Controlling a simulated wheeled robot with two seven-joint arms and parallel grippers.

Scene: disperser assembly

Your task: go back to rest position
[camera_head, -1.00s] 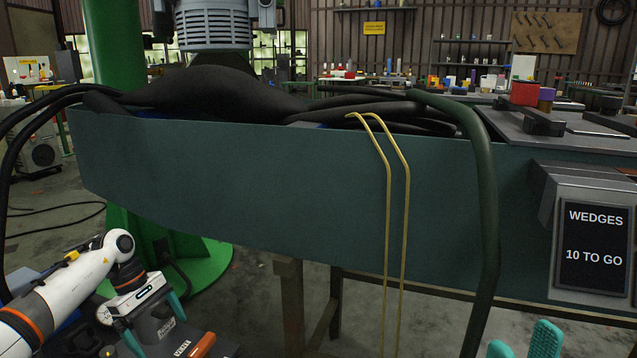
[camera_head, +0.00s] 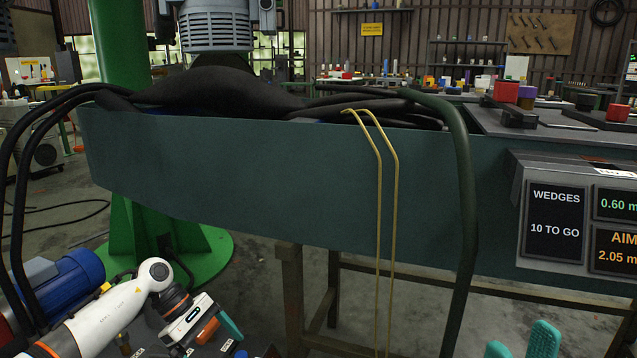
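My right gripper (camera_head: 521,345) shows at the bottom edge as two teal fingertips. They stand apart with nothing between them, below the front of the green bench. My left arm, white with an orange ring, comes in from the lower left. Its gripper (camera_head: 212,337) points down and right, with one teal finger clear at its right side. The other finger is mostly cut off by the bottom edge. The fingers look spread, and I see nothing held.
A long green bench (camera_head: 270,190) with black hoses crosses the view. Two yellow bent rods (camera_head: 379,200) and a thick dark pipe (camera_head: 464,190) hang down its front. A display panel (camera_head: 556,225) reads "WEDGES 10 TO GO". A blue motor (camera_head: 72,280) lies near my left arm.

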